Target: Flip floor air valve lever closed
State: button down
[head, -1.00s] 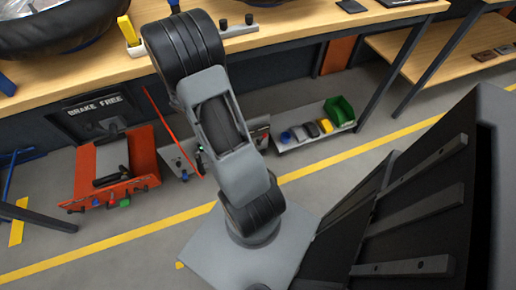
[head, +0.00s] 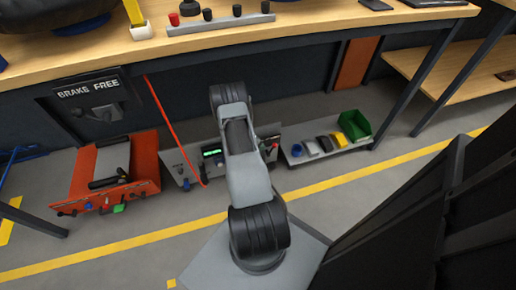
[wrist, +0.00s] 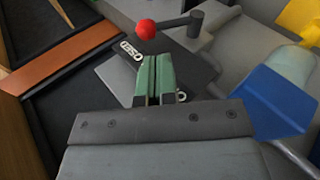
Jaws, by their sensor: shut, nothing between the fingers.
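In the wrist view, the valve lever has a red ball knob (wrist: 146,29) on a dark bar that runs right to a round dark pivot post (wrist: 195,22). A white label ending in "OSED" (wrist: 131,50) lies beside the knob, on its near side. My gripper (wrist: 154,60) has green fingers that are shut and empty, pointing toward the lever. The fingertips appear just short of the knob and bar; I cannot tell whether they touch. Part of another white marking (wrist: 182,96) shows by the fingers.
An orange unit (head: 125,195) is at left. A low tray holds small bins, including a green one (head: 354,125). Floor in front is clear.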

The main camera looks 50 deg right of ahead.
aim_at(272, 150)
jog(key=shift+b+x, duration=0.75)
jog(key=shift+x, duration=2.15)
jog(key=shift+w, duration=0.15)
